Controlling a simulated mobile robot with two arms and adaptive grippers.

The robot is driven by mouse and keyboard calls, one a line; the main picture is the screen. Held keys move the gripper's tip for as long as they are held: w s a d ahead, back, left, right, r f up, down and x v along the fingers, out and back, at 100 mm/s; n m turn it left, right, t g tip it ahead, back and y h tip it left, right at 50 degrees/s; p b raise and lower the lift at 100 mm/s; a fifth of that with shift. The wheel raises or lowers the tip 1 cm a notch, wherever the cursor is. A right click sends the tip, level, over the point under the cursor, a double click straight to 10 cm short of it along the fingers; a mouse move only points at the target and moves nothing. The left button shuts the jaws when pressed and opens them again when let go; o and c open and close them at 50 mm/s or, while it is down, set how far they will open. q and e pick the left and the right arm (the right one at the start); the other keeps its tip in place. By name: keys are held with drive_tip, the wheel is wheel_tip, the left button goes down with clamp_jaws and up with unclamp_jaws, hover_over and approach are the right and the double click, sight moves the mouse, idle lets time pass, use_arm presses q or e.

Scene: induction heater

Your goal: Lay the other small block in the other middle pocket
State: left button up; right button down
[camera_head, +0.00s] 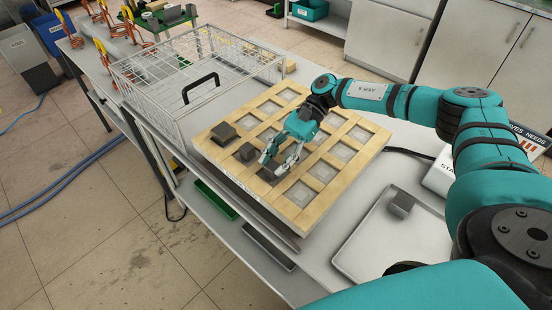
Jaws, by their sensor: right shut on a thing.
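The wooden tray (345,185) is a light grid of pockets on the table. Two dark blocks sit in its front row: a larger block (223,133) in the left corner pocket and a smaller block (247,152) in the pocket beside it. My right gripper (276,162) reaches down to the other middle pocket of that row. It is shut on a small dark block (267,174), partly hidden by the fingers, low at this pocket. I cannot tell if the block touches the pocket floor. My left gripper is not in view.
Another dark block (402,204) stands on the white metal tray (375,245) at the right. A wire basket (150,75) with a black handle stands behind the wooden tray on the left. The other pockets I can see look empty.

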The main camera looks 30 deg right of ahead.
drive_tip(key=shift+f, duration=0.1)
drive_tip(key=c, duration=1.5)
unclamp_jaws()
drive_tip(key=shift+f+b, duration=0.1)
drive_tip(key=shift+b, duration=0.2)
drive_tip(key=o, duration=0.5)
